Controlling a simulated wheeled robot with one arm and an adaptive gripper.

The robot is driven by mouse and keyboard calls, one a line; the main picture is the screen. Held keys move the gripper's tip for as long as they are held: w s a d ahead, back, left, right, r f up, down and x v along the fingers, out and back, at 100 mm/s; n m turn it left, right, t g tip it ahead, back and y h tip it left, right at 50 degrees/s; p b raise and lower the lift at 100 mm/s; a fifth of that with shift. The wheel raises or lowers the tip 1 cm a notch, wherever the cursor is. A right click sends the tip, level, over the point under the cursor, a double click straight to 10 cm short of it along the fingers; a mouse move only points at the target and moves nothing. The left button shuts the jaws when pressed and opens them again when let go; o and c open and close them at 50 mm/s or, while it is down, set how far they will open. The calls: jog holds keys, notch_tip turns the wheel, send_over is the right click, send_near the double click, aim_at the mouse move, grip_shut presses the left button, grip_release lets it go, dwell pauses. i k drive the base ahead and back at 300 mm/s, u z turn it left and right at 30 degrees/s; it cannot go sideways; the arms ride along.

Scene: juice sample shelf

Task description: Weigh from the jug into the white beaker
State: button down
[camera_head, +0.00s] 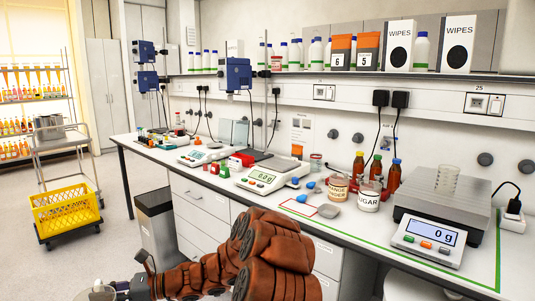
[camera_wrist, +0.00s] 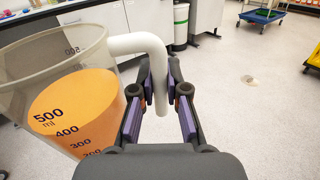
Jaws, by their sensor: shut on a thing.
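The jug (camera_wrist: 100,45) is clear, marked in ml, and holds orange liquid near the 500 mark. My gripper (camera_wrist: 160,85) is shut on its white handle (camera_wrist: 135,42) in the wrist view. In the head view, my arm reaches down to the lower left, and part of the jug (camera_head: 97,293) shows at the bottom edge, away from the bench. A whitish, see-through beaker (camera_head: 446,180) stands upright on the large scale (camera_head: 440,202) at the right end of the bench. It looks empty. The scale's display (camera_head: 432,234) reads 0 g.
Sugar (camera_head: 369,195) and another labelled jar (camera_head: 339,186) stand left of the large scale, with several brown bottles behind. A smaller balance (camera_head: 264,178) stands further left.

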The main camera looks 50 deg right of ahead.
aim_at(447, 177)
jog(key=k, duration=0.6)
jog(key=z, duration=1.25)
